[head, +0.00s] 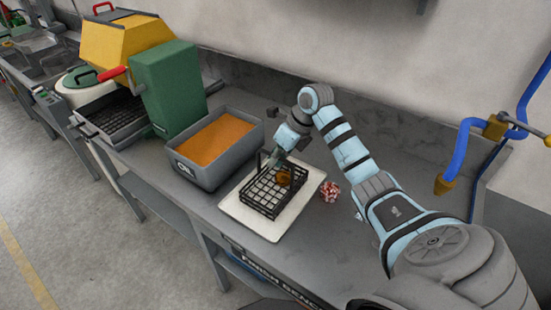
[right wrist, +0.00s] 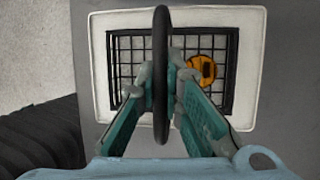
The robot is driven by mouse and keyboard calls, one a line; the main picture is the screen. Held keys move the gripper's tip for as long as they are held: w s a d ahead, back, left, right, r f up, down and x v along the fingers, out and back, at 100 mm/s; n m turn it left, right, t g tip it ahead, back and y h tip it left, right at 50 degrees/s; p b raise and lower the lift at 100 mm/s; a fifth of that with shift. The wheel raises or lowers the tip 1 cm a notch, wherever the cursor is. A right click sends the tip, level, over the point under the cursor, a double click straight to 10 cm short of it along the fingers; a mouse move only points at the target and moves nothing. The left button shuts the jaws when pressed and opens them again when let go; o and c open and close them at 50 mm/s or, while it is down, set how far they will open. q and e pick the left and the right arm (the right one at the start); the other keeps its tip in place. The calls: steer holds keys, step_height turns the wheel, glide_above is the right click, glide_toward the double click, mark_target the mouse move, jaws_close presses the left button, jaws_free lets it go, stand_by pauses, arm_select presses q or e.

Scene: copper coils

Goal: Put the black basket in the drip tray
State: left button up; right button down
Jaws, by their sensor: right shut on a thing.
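The black basket (head: 262,205) is a wire-mesh box with an upright handle. It is over the white drip tray (head: 243,225), inside its outline; I cannot tell whether it touches the tray. An orange-copper coil (head: 285,177) lies in the basket, towards its right side. My right gripper (head: 272,162) is above the basket, shut on its handle. In the right wrist view the handle (right wrist: 160,60) stands between the fingers, with the basket (right wrist: 125,58) and the tray rim (right wrist: 245,60) below. My left gripper is not in view.
A grey bin marked OIL (head: 200,172) with orange liquid stands close to the tray's left. A red-and-white crumpled thing (head: 330,191) lies right of the tray. A green machine (head: 168,90) is farther left. Blue pipes (head: 465,135) rise at the right.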

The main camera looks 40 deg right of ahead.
steer(key=shift+f, duration=0.1)
steer(key=c, duration=1.7)
jaws_free()
steer(key=shift+r, duration=0.3)
steer(key=v, duration=1.2)
steer(key=shift+f, duration=0.1)
